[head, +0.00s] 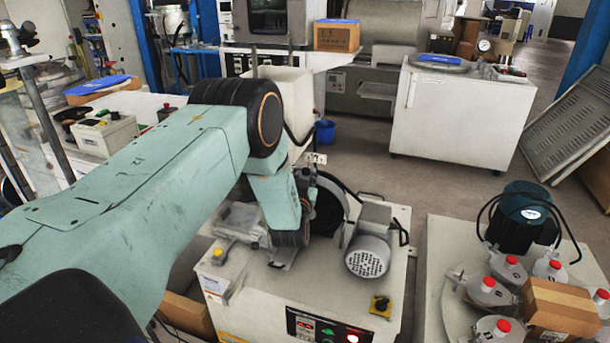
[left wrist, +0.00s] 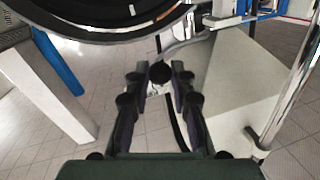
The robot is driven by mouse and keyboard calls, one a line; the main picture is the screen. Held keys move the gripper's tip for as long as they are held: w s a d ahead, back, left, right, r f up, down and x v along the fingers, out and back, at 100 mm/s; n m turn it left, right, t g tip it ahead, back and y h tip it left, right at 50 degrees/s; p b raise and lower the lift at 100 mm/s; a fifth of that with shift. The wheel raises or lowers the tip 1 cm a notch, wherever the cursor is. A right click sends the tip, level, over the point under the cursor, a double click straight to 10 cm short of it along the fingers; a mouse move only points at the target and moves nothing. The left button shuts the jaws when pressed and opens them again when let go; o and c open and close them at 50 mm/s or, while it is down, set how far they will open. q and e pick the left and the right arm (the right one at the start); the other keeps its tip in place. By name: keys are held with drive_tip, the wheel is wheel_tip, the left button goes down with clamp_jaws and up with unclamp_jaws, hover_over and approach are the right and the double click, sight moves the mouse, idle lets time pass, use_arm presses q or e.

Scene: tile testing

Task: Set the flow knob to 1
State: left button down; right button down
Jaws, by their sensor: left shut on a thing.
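My left gripper (left wrist: 159,76) reaches forward in the left wrist view, its two dark fingers on either side of a small round black knob (left wrist: 160,71). The fingertips are closed in on the knob, which I take to be the flow knob. Its markings and setting cannot be read. In the head view my left arm reaches over a white machine (head: 300,280), and its wrist hides the fingers and the knob. My right gripper is in neither view.
A dark wheel (head: 328,205) and a grey motor (head: 368,252) sit on the machine near my left wrist. The machine's front has a lit panel (head: 325,328). A table (head: 432,290) with red-capped parts stands at the right. Open floor lies behind.

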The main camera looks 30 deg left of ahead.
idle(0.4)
use_arm(q)
drive_tip(key=shift+w+d, duration=0.15)
drive_tip(key=shift+d, duration=0.5)
drive_tip(key=c, duration=1.1)
unclamp_jaws()
drive_tip(key=shift+c, duration=0.2)
drive_tip(key=v, duration=1.2)
